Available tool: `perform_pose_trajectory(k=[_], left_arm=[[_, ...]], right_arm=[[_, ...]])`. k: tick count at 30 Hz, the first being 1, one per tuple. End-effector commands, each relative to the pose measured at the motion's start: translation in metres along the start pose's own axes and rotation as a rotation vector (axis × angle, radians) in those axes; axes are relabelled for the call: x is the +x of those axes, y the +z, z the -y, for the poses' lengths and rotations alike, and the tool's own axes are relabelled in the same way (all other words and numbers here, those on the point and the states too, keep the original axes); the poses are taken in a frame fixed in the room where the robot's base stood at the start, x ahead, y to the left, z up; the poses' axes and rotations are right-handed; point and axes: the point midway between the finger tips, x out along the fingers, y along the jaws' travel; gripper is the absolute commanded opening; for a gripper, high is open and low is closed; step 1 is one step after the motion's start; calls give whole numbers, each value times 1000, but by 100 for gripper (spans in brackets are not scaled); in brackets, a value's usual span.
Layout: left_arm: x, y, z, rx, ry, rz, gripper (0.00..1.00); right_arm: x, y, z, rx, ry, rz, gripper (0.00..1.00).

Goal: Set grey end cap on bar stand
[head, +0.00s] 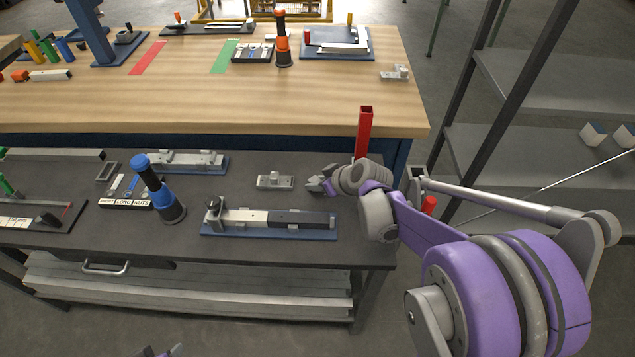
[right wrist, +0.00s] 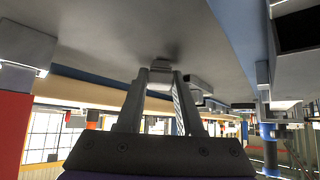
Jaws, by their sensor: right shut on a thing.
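My right gripper (head: 322,185) is low over the dark bench, its jaws shut on a small grey end cap (head: 313,184). In the right wrist view the end cap (right wrist: 160,76) sits between the two fingertips, close to the bench surface; whether it touches cannot be told. The bar stand (head: 212,234) is a blue base in front and to the left of the gripper, carrying a bar with a light half and a dark half. A grey clamp stands at its left end. A sliver of my left gripper (head: 165,351) shows at the bottom edge, its jaws unclear.
A stepped grey block (head: 274,182) lies just left of the right gripper. A blue-topped tool (head: 158,188) stands left of the bar stand. A red upright post (head: 363,132) rises behind my right arm. A second blue stand (head: 180,163) lies farther back. Bench front right is clear.

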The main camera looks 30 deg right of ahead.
Motion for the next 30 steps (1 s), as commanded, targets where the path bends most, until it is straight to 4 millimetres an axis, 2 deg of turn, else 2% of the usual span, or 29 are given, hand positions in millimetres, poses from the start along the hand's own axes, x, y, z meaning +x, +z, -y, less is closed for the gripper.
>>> perform_pose_trajectory(k=[4,5,9,10,21,26,30], left_arm=[[2,2,0,0,0,1,50],[2,2,0,0,0,1,50],[2,1,0,0,0,1,50],[2,1,0,0,0,1,50],[-1,-1,0,0,0,-1,50],[-3,-2,0,0,0,-2,50],[-7,-6,0,0,0,-4,50]], right_arm=[[2,2,0,0,0,0,0],[2,2,0,0,0,0,38],[2,2,0,0,0,0,63],[2,2,0,0,0,0,66],[-4,-1,0,1,1,0,66],[-27,-1,0,2,2,-1,66],[-57,-1,0,3,3,0,66]])
